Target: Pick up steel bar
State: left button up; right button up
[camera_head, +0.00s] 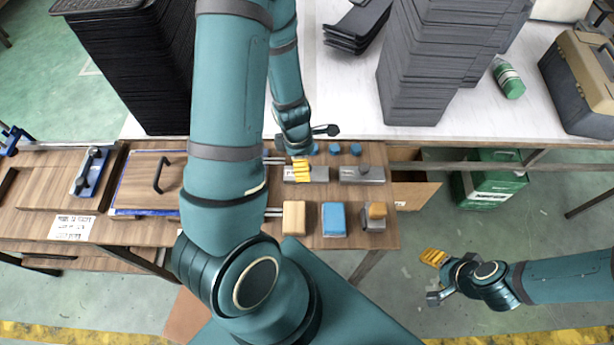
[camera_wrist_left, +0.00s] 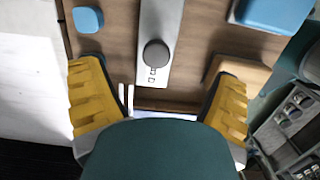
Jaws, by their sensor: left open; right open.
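Two grey steel bars lie on the wooden table in the head view. The left steel bar (camera_head: 319,174) is partly hidden by my left gripper (camera_head: 301,170); the right steel bar (camera_head: 372,176) lies beside it. In the left wrist view a steel bar (camera_wrist_left: 160,20) with a dark round knob (camera_wrist_left: 155,53) runs between the fingers of my left gripper (camera_wrist_left: 158,85). This gripper is open over the bar, with yellow finger pads apart on both sides; its height is hard to tell. My right gripper (camera_head: 440,275) is open and empty, off the table at lower right.
A wooden block (camera_head: 293,218), a blue block (camera_head: 333,219) and a grey block with a wooden top (camera_head: 374,217) line the near edge. Small blue pieces (camera_head: 355,149) sit behind the bars. Black tray stacks (camera_head: 430,70) stand on the white table (camera_head: 340,105) behind.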

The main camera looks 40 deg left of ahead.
pick_arm(q)
notch_tip(320, 180, down, 2)
jog(key=shift+w+d+f+b, duration=0.1)
jog(key=shift+w+f+b, duration=0.05)
jog(key=shift+f+b, duration=0.15)
jog(key=f, duration=0.1)
jog(key=f+b, duration=0.1)
jog(key=f, duration=0.1)
jog(key=f+b, duration=0.1)
jog(key=f, duration=0.1)
jog(key=shift+w, duration=0.25)
